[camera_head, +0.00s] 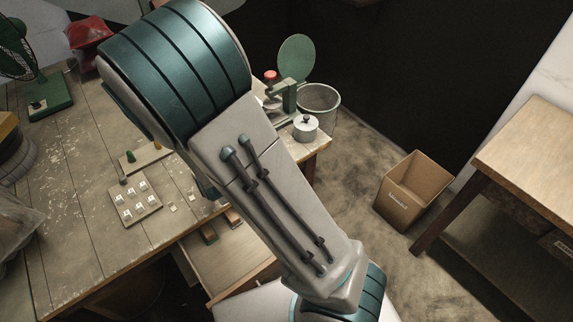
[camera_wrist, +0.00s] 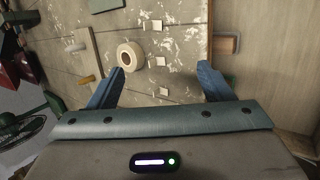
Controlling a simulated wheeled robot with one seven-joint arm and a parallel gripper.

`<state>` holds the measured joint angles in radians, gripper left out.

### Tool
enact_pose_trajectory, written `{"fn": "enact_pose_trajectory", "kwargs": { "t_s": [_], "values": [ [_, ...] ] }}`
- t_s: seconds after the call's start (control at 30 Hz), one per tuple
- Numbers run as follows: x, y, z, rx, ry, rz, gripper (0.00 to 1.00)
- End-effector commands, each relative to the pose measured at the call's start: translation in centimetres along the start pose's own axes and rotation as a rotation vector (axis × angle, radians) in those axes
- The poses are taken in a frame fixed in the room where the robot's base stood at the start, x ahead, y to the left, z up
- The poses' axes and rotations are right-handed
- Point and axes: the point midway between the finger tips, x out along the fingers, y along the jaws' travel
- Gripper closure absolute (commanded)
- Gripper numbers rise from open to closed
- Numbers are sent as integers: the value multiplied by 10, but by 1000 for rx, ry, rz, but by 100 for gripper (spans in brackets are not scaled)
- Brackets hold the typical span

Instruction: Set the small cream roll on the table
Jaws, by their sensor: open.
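The small cream roll (camera_wrist: 130,55) lies flat, hole facing up, on the worn wooden table (camera_wrist: 185,100) in the wrist view. My gripper (camera_wrist: 160,68) is open, with two blue fingers wide apart and nothing between them. The roll is just beyond the left fingertip, and I cannot tell if they touch.
Small white squares (camera_wrist: 162,62) lie right of the roll. A switch board (camera_head: 135,203), a green fan (camera_head: 48,95) and a white pot (camera_head: 306,127) stand on the table. An open drawer (camera_head: 225,262) juts from its front. A cardboard box (camera_head: 413,190) is on the floor.

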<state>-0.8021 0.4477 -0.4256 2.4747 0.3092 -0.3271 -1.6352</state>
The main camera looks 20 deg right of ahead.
Motion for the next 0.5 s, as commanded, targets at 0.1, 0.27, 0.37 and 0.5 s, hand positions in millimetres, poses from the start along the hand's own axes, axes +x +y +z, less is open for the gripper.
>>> {"fn": "enact_pose_trajectory", "kwargs": {
  "t_s": [0.1,0.27,0.37,0.5],
  "values": [
    [-30,8,12,281,55,-69,26],
    [-74,13,30,623,93,-167,26],
    [-105,13,44,821,93,-222,26],
    [-151,8,66,1081,58,-283,26]
  ]
}}
